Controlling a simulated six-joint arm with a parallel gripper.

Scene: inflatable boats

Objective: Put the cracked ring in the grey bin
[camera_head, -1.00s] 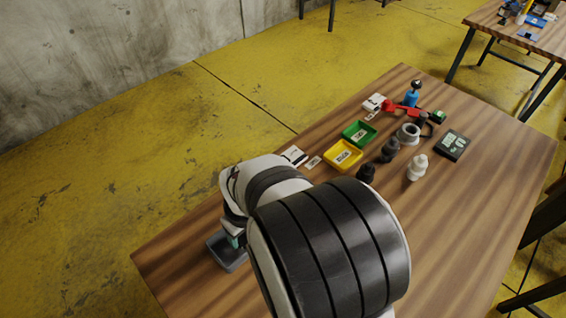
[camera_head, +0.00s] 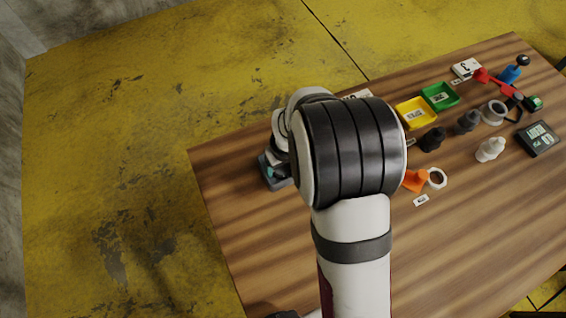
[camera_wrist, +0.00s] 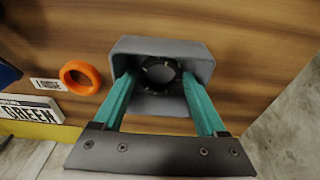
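The grey bin (camera_wrist: 207,68) is under my gripper in the wrist view. In the head view the bin (camera_head: 270,180) stands near the table's left edge, partly covered by my arm. A dark ring (camera_wrist: 145,72) with pale marks on its edge shows inside the bin. I cannot clearly make out a crack on it. My gripper (camera_wrist: 159,77) has its two teal fingers spread wide, one on each side of the ring, with a gap between each finger and it. An orange ring (camera_wrist: 66,71) lies on the table left of the bin.
A white label (camera_wrist: 47,85) and a GREEN card (camera_wrist: 30,108) lie left of the bin. A yellow tray (camera_head: 401,108), a green tray (camera_head: 452,100), dark bottles, a white bottle (camera_head: 489,151) and a scale (camera_head: 537,138) stand further right. The table's front is mostly clear.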

